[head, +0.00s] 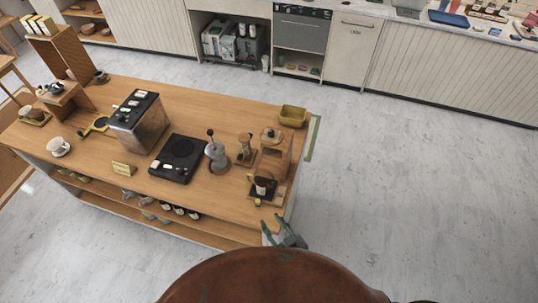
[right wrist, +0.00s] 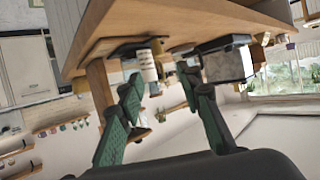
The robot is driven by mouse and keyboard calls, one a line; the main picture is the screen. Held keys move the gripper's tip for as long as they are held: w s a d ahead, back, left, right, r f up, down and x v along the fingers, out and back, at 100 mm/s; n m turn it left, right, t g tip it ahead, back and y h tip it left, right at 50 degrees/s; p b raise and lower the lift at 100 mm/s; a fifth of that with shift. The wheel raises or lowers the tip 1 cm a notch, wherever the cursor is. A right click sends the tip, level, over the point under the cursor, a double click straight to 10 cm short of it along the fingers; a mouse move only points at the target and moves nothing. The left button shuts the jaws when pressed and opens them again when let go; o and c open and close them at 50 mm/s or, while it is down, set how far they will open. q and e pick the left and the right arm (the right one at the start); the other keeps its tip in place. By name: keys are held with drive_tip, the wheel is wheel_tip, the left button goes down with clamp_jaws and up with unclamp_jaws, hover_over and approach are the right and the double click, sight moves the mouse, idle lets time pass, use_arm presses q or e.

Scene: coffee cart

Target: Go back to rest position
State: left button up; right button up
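My right gripper (head: 278,228) is beside the front right corner of the wooden coffee cart (head: 215,205) in the head view. In the right wrist view its two green fingers (right wrist: 162,95) are spread apart with nothing held between them. The underside and edge of a wooden surface show beyond them, with a pale cylinder and a dark-framed box behind the gap. My left gripper is not in view.
Clear floor (head: 420,180) lies to the right.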

drive_tip(key=s+d+f+m+g+h, duration=0.1)
drive_tip(key=d+f+m+g+h, duration=0.15)
drive_tip(key=d, duration=0.65)
drive_tip(key=d+f+m+g+h, duration=0.1)
drive_tip(key=d+h, duration=0.2)
drive_tip(key=d, duration=0.7)
drive_tip(key=s+d+m+g+h, duration=0.1)
drive_tip(key=s+d+g, duration=0.4)
drive_tip(key=s+d, duration=0.75)
drive_tip(key=s+a+f+g+b, duration=0.1)
drive_tip(key=s+f+b, duration=0.15)
drive_tip(key=f, duration=1.55)
drive_tip(key=s+a+f+g+b, duration=0.1)
drive_tip(key=f+b, duration=0.2)
drive_tip(key=f, duration=1.6)
drive_tip(key=s+f+b, duration=0.3)
drive_tip(key=s+f, duration=1.6)
drive_tip(key=f, duration=0.1)
drive_tip(key=shift+d+f+n+g+y+b, duration=0.25)
drive_tip(key=shift+f+n+g+y+b, duration=0.1)
drive_tip(key=shift+n+b, duration=0.1)
